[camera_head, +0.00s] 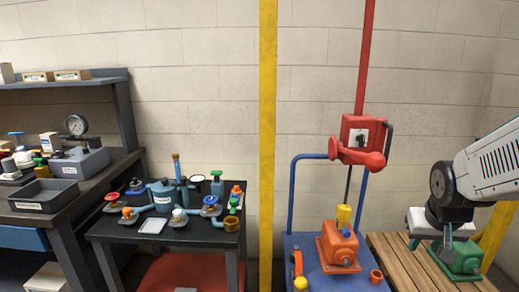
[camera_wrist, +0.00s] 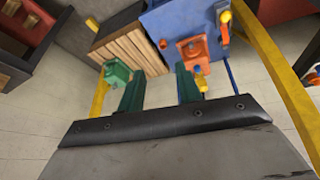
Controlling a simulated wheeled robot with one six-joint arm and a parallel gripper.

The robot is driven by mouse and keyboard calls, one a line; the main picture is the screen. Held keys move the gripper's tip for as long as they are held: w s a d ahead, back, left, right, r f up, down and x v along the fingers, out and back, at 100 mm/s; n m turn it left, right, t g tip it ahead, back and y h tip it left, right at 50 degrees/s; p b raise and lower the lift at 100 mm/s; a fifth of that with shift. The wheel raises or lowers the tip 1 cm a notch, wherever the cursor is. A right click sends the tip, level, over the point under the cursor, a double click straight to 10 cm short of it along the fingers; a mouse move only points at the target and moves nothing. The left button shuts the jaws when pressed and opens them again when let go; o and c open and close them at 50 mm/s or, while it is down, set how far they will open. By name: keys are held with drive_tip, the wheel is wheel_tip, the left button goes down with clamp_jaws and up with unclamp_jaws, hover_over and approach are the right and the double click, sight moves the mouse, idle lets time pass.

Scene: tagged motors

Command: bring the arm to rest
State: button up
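My gripper (camera_wrist: 156,82) shows in the wrist view with its two dark green fingers spread apart and nothing between them. In the head view my gripper (camera_head: 447,238) hangs at the right, in front of or above the green motor; the gap is hard to judge. The green motor (camera_head: 467,258) sits on a slatted wooden pallet (camera_head: 407,275), partly hidden by my arm. It also shows in the wrist view (camera_wrist: 115,73), left of the fingers. An orange motor (camera_head: 337,247) sits on a blue stand (camera_head: 313,272), and in the wrist view (camera_wrist: 193,50) it lies beyond the right finger.
A dark table (camera_head: 120,229) with valves and fittings stands at left, beside a workbench (camera_head: 60,222) with a grey bin (camera_head: 44,195).

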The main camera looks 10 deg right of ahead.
drive_tip(key=s+a+r+n+g+y, duration=0.1)
drive_tip(key=s+a+r+n, duration=0.1)
drive_tip(key=s+a+r, duration=0.2)
drive_tip(key=s+a+r+n+g+y, duration=0.1)
drive_tip(key=s+a+r+n, duration=0.1)
drive_tip(key=s+a, duration=0.7)
drive_tip(key=a+r, duration=0.1)
drive_tip(key=a, duration=0.2)
drive_tip(key=shift+s+a+r+y, duration=0.25)
drive_tip(key=shift+s+r+y, duration=0.05)
drive_tip(key=shift+s+r, duration=0.1)
idle(1.3)
